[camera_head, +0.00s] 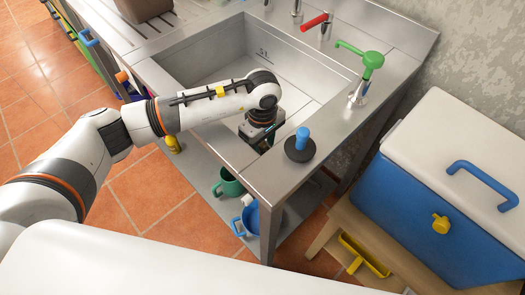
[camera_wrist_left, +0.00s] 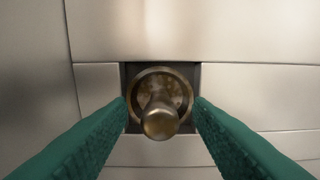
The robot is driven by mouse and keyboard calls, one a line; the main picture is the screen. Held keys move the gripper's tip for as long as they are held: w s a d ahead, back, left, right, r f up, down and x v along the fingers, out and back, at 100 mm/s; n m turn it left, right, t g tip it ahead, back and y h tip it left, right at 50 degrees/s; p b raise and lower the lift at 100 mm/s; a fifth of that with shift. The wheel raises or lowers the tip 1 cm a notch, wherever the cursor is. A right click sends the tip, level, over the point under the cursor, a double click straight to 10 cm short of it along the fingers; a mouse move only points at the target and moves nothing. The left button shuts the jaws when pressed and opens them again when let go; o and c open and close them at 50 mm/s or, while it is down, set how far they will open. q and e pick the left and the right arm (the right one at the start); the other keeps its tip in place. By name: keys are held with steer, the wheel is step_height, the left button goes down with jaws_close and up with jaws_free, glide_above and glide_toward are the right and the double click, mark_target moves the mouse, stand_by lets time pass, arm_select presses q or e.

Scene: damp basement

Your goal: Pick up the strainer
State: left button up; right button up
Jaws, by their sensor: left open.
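The strainer (camera_wrist_left: 161,118) is a brassy, worn round piece with a central knob, seated in a dark square drain opening in the sink floor in the left wrist view. My left gripper (camera_wrist_left: 161,104) is open, its two green fingers on either side of the strainer, with the knob between them. I cannot tell whether the fingertips touch the rim. In the head view my left gripper (camera_head: 260,136) reaches down into the steel sink (camera_head: 210,73) near its front wall, and the strainer is hidden there. My right gripper is not in view.
A black stopper with a blue handle (camera_head: 300,147) stands on the sink's front rim. A blue cooler (camera_head: 425,205) is at the right. Mugs sit on the shelf below.

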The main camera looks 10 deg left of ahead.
arm_select(q)
steer(key=shift+f, duration=0.2)
jaws_close()
steer(key=shift+r, duration=0.1)
